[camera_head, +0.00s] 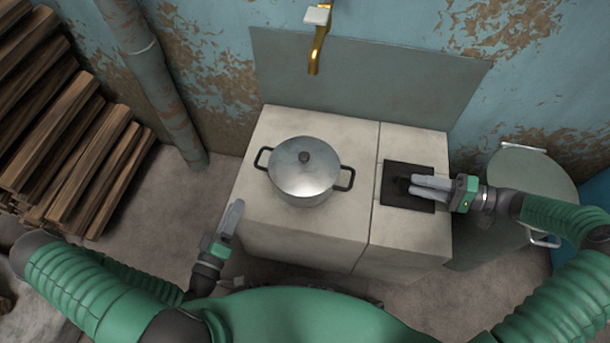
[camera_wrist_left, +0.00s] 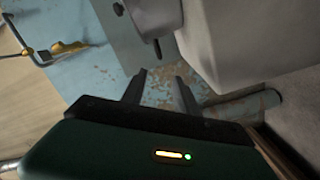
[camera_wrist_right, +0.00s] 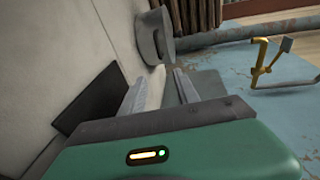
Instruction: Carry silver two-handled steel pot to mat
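The silver two-handled steel pot (camera_head: 304,172) stands upright with its lid on, on the larger left block of the counter. Its black handles point left and right. The black square mat (camera_head: 393,197) lies flat on the narrower right block. My left gripper (camera_head: 237,204) is open and empty at the counter's left front edge, apart from the pot. The left wrist view shows the pot (camera_wrist_left: 152,15) and a handle beyond the fingers. My right gripper (camera_head: 413,186) is open and empty over the mat, covering part of it. The right wrist view shows the mat (camera_wrist_right: 92,98) and pot (camera_wrist_right: 150,38).
A brass tap (camera_head: 318,48) hangs from the wall behind the counter (camera_head: 325,228). A large grey-green lidded vessel (camera_head: 525,180) stands right of the counter. Stacked firewood (camera_head: 70,130) and a pipe (camera_head: 155,75) are at the left. The counter between pot and mat is clear.

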